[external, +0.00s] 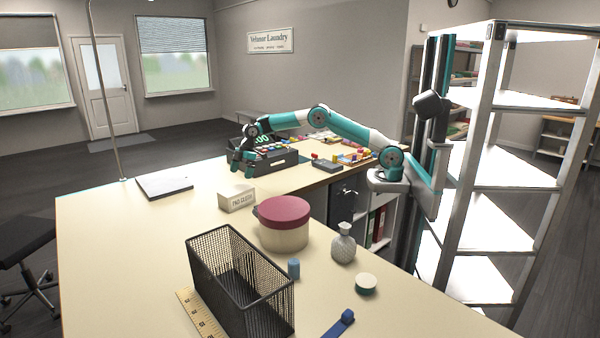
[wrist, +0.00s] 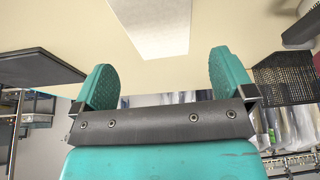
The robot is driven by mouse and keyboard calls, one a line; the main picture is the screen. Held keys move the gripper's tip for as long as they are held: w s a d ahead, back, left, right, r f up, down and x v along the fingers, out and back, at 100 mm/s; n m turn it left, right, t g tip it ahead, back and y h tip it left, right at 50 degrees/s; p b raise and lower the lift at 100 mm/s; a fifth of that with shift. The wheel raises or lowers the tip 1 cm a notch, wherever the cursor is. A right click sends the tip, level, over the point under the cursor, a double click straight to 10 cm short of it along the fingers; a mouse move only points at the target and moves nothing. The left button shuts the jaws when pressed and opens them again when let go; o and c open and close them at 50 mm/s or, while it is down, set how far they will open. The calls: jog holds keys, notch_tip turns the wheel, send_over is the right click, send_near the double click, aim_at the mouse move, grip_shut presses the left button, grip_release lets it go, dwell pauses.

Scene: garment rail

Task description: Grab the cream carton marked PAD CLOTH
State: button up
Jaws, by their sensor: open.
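The cream carton marked PAD CLOTH (external: 237,199) stands on the cream tabletop, left of a round box with a dark red lid. It also shows in the wrist view as a pale block (wrist: 155,25) at the top, beyond the fingertips and roughly between them sideways. My gripper (external: 243,168) hangs above the table behind the carton, apart from it. In the wrist view my gripper (wrist: 162,62) has its two teal fingers spread wide with nothing between them. The carton's label is not visible in the wrist view.
The red-lidded round box (external: 283,224) is close right of the carton. A black mesh basket (external: 240,284), a blue spool (external: 293,268) and a grey bottle (external: 343,244) stand nearer the camera. A flat dark-edged pad (external: 164,187) lies left.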

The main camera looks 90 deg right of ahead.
jog(key=p+x, duration=0.3)
jog(key=x, duration=0.6)
jog(key=shift+w+f, duration=0.15)
jog(key=shift+f, duration=0.15)
jog(key=c, duration=0.7)
jog(key=shift+c, duration=0.3)
jog(key=shift+r, duration=0.15)
notch_tip(320, 180, up, 10)
jog(key=shift+r, duration=0.2)
notch_tip(320, 180, up, 8)
jog(key=p, duration=0.6)
send_over(228, 192)
jog(key=shift+w+r+p, duration=0.1)
jog(key=shift+r+p, duration=0.5)
jog(key=shift+r, duration=0.1)
